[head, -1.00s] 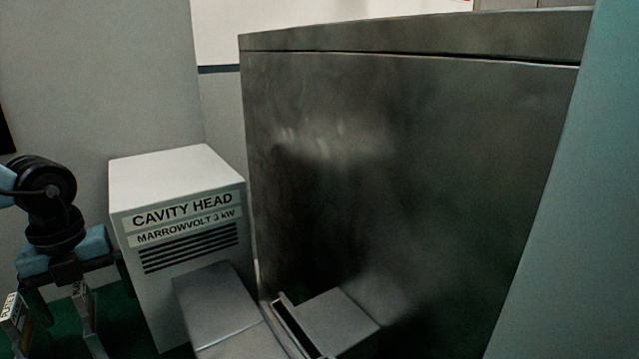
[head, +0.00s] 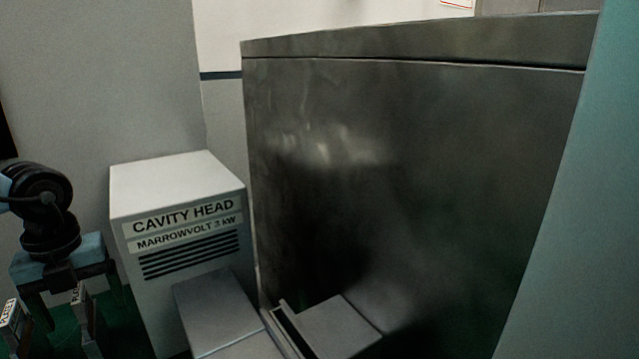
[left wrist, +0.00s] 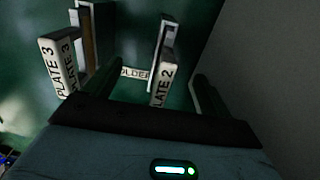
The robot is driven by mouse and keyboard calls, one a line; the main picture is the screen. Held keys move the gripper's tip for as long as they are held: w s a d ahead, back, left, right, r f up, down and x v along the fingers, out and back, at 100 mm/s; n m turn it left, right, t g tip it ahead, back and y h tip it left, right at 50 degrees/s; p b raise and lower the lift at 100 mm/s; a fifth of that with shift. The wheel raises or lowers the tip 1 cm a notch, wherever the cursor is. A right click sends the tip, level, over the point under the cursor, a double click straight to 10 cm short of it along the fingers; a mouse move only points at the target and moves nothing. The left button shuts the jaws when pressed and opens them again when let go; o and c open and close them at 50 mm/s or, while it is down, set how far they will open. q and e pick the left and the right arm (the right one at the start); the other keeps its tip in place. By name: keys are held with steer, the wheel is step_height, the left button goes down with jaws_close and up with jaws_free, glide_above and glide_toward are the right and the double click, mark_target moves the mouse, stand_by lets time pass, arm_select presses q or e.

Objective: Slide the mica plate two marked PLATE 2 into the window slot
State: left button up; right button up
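Mica plate two (left wrist: 163,85), a thin upright plate with a white edge label marked PLATE 2, stands in a holder (left wrist: 133,73) on a green surface. My left gripper (left wrist: 150,95) is open above it, one dark finger on each side, with gaps visible. The plate is nearer the right finger in the left wrist view. In the head view my left gripper (head: 76,300) points down at the lower left. A narrow dark slot (head: 288,327) between grey blocks at the bottom middle looks like the window slot. My right gripper is not in view.
A plate marked PLATE 3 (left wrist: 62,65) stands left of plate two, close to the left finger. A white box marked CAVITY HEAD (head: 180,215) stands right of my left gripper. A large dark metal cabinet (head: 400,180) fills the middle and right.

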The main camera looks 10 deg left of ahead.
arm_select(q)
jaws_close()
stand_by(0.3)
steer(key=shift+r, duration=0.25)
steer(key=shift+s+a+r+p, duration=0.15)
steer(key=shift+r+p, duration=0.45)
steer(key=shift+r, duration=0.85)
steer(key=shift+s+a+r+p, duration=0.1)
steer(key=shift+s+r+p, duration=0.3)
steer(key=shift+r, duration=1)
steer(key=shift+w, duration=0.15)
steer(key=shift+d, duration=0.1)
